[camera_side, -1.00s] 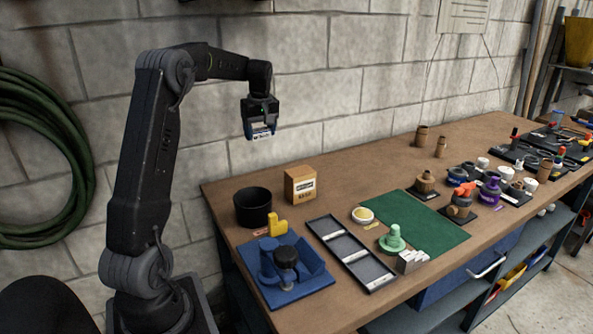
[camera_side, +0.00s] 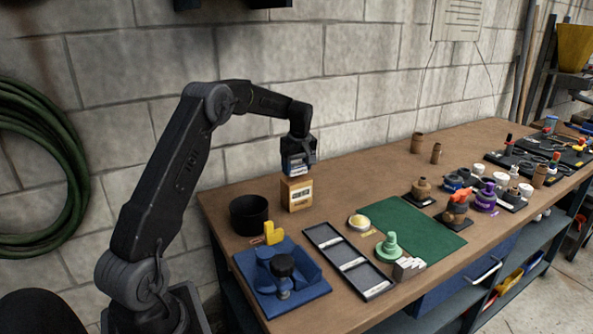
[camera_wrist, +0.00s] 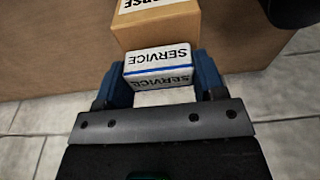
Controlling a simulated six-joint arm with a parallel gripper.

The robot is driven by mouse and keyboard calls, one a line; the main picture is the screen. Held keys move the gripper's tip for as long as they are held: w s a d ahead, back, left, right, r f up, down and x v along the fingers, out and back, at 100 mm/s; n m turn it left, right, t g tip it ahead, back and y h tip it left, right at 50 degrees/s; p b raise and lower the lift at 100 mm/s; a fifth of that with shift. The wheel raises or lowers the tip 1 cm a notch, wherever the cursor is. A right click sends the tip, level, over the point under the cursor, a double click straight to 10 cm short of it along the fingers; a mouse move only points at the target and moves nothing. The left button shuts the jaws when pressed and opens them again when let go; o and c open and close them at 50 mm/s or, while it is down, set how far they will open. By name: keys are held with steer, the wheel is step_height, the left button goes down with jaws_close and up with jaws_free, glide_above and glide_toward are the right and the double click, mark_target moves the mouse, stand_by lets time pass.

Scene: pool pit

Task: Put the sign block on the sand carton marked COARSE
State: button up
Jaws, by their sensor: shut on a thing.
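The sign block (camera_wrist: 158,66) is white with a blue stripe and reads SERVICE in the wrist view. My gripper (camera_wrist: 160,86) is shut on it, with one blue finger at each side. The sand carton (camera_wrist: 165,25) is a tan box just beyond the block; the part of its label in view ends in RSE. In the side view the carton (camera_side: 296,196) stands upright at the back of the bench. My gripper (camera_side: 299,168) holds the block over the carton's top. I cannot tell whether block and carton touch.
A black round tub (camera_side: 249,215) stands left of the carton. A blue fixture (camera_side: 300,295) with a yellow piece lies in front. A dark divided tray (camera_side: 350,262) and a green mat (camera_side: 410,225) lie to the right.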

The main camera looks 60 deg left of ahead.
steer(key=shift+f, duration=0.75)
steer(key=o, duration=0.9)
steer(key=shift+f, duration=0.15)
